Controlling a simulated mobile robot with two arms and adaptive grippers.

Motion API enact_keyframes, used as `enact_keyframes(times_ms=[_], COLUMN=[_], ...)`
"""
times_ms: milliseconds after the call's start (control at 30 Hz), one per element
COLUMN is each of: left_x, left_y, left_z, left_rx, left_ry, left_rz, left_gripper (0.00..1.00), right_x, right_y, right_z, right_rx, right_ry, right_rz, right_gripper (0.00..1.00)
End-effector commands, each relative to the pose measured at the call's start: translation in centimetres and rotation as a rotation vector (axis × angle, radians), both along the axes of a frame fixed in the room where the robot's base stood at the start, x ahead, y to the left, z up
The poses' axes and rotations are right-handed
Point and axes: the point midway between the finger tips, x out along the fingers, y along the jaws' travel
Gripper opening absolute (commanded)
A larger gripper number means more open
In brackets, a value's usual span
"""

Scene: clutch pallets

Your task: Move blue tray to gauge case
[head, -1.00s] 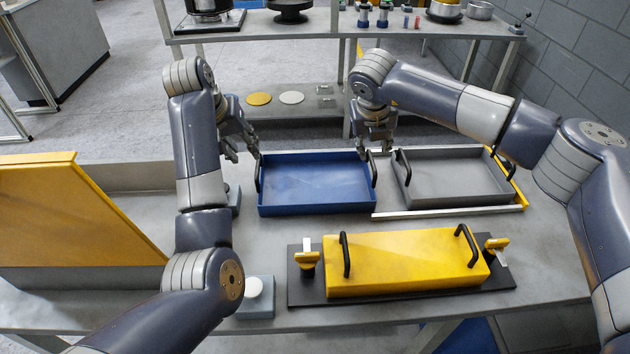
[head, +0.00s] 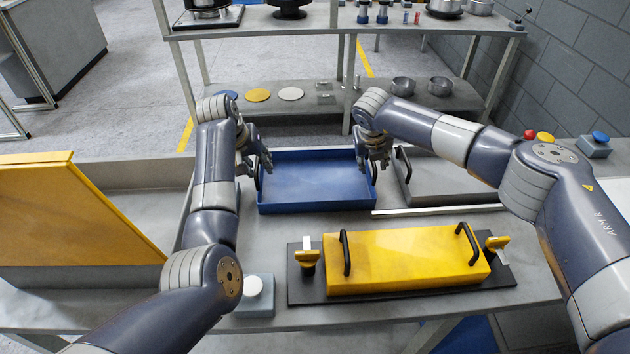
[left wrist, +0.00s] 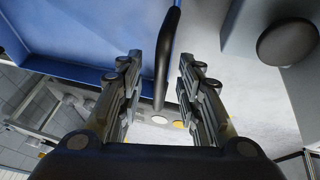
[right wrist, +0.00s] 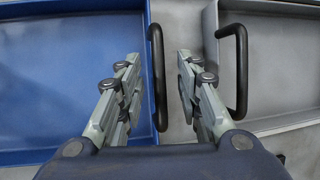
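The blue tray (head: 315,185) lies flat and empty on the bench, with a black handle at each end. My left gripper (head: 264,163) is at its left end; in the left wrist view its open fingers stand on either side of the black handle (left wrist: 166,55). My right gripper (head: 376,163) is at its right end; in the right wrist view its open fingers straddle the other handle (right wrist: 158,80). Neither grips. An open case with a yellow lid (head: 70,210) stands at the left, perhaps the gauge case; its inside is hidden.
A grey tray (head: 450,180) lies close to the blue tray's right, its handle near my right fingers. A yellow box with handles (head: 400,258) sits on a black plate in front. A shelf rack (head: 430,95) stands behind.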

Motion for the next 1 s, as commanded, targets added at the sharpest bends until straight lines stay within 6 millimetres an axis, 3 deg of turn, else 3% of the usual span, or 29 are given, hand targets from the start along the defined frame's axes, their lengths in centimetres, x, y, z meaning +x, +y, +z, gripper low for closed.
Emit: enact_keyframes(times_ms=[233,367,400,1000], left_x=[0.03,0.02,0.02,0.10], left_y=[0.02,0.02,0.02,0.02], left_z=[0.00,0.02,0.02,0.96], left_rx=[0.000,0.000,0.000,0.000], left_ry=[-0.001,-0.001,-0.001,-0.004], left_rz=[0.001,0.001,0.001,0.001], left_gripper=[0.33,0.04,0.00,0.00], right_x=[0.01,0.00,0.00,0.08], right_y=[0.01,0.02,0.02,0.01], right_z=[-0.03,-0.01,-0.01,0.92], right_rx=[0.000,0.000,0.000,0.000], right_ry=[0.000,0.000,0.000,-0.003], right_rz=[0.001,0.001,0.001,0.001], right_gripper=[0.33,0.03,0.00,0.00])
